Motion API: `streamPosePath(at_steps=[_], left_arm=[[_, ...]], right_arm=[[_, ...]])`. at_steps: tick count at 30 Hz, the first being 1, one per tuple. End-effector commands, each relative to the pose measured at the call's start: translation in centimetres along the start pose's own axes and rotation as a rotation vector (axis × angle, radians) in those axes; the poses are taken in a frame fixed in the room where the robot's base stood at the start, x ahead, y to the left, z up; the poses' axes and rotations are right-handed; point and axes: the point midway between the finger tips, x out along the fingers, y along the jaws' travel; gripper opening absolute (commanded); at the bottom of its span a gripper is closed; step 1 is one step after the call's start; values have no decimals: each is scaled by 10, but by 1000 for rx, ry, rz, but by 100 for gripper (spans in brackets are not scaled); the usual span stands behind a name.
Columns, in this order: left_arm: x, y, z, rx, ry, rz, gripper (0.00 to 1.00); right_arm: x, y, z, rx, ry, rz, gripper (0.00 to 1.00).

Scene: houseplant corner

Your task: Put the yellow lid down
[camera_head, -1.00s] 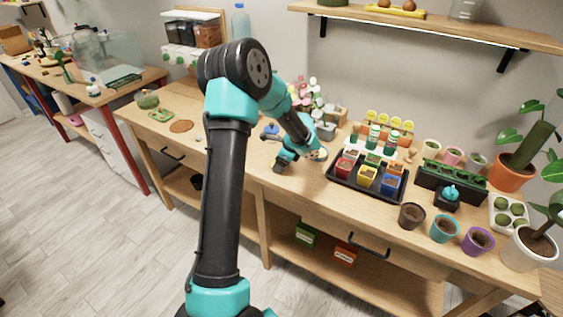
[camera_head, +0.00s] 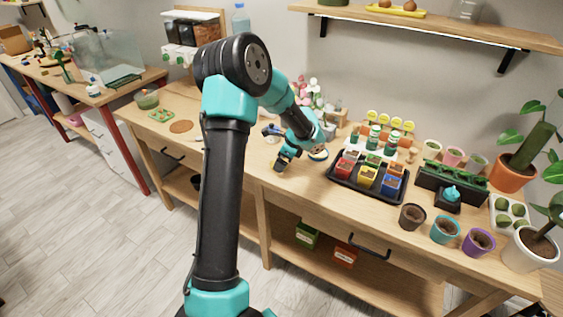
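One teal and black arm of mine rises from the bottom, left of centre, and reaches over the workbench. I take it for my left arm. Its small gripper (camera_head: 284,160) points down at the bench top, left of the black tray. A small yellowish patch shows at its fingertips, too small to make out as a lid. The wrist and fingers are too small to show whether the gripper is open or shut. I cannot clearly pick out the yellow lid. My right gripper is not in view.
The black tray (camera_head: 340,181) with red, yellow and blue pots stands right of the gripper. Brown (camera_head: 412,216), teal (camera_head: 444,230) and purple (camera_head: 478,242) pots line the front right.

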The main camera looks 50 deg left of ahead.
Motion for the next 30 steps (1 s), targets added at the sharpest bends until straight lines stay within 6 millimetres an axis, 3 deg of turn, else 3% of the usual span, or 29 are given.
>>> streamPosePath(at_steps=[9,15,30], left_arm=[[-65,-2,0,0,0,-10,97],[-91,-2,0,0,0,-10,97],[-97,-1,0,1,-1,-9,97]], right_arm=[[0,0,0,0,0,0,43],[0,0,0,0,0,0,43],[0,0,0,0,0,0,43]])
